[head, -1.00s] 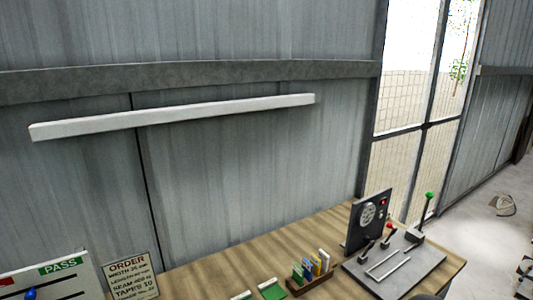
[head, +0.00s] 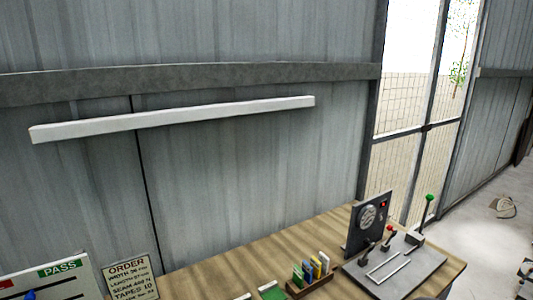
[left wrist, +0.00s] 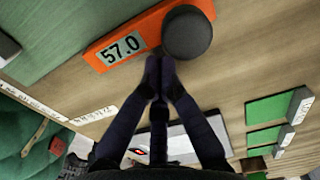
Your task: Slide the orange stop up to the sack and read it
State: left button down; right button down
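The orange stop (left wrist: 118,42) shows in the left wrist view at the top, with a pale readout of 57.0 and a round black knob (left wrist: 187,33) at its right end. My left gripper (left wrist: 160,63) is just below the knob. Its two dark fingers come together at the tips, with nothing seen between them. Whether the tips touch the knob or the stop, I cannot tell. A flat green sheet (left wrist: 60,35) lies left of the stop; I cannot tell if it is the sack. The stop and both grippers are out of the head view.
An order sign (head: 130,277) and a PASS board (head: 50,280) stand at the table's left. A card holder (head: 311,280) and a lever machine (head: 395,262) stand at the right. Green pads with grey blocks (left wrist: 300,105) lie right of my left gripper.

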pick_arm(q)
jog(key=shift+f+b, duration=0.7)
jog(key=shift+f, duration=0.35)
jog(key=shift+s+f, duration=0.1)
jog(key=shift+s, duration=0.05)
dwell(0.7)
jog(key=shift+d, duration=0.2)
jog(key=shift+w+d, duration=0.2)
jog(key=shift+d, duration=0.05)
jog(key=shift+w+d+f, duration=0.1)
jog(key=shift+w+d, duration=0.15)
jog(key=shift+d, duration=0.2)
jog(key=shift+w+d+r+p, duration=0.1)
jog(key=shift+r+p, duration=0.2)
jog(key=shift+r, duration=0.15)
jog(key=shift+w+d+r+p, duration=0.1)
jog(key=shift+r+p, duration=0.15)
jog(key=shift+r, duration=0.2)
jog(key=shift+a+r+p, duration=0.2)
jog(key=shift+r+p, duration=0.45)
jog(key=shift+r, duration=0.3)
jog(key=shift+a+r+p, duration=0.1)
jog(key=shift+r+p, duration=1.6)
jog(key=shift+r, duration=0.65)
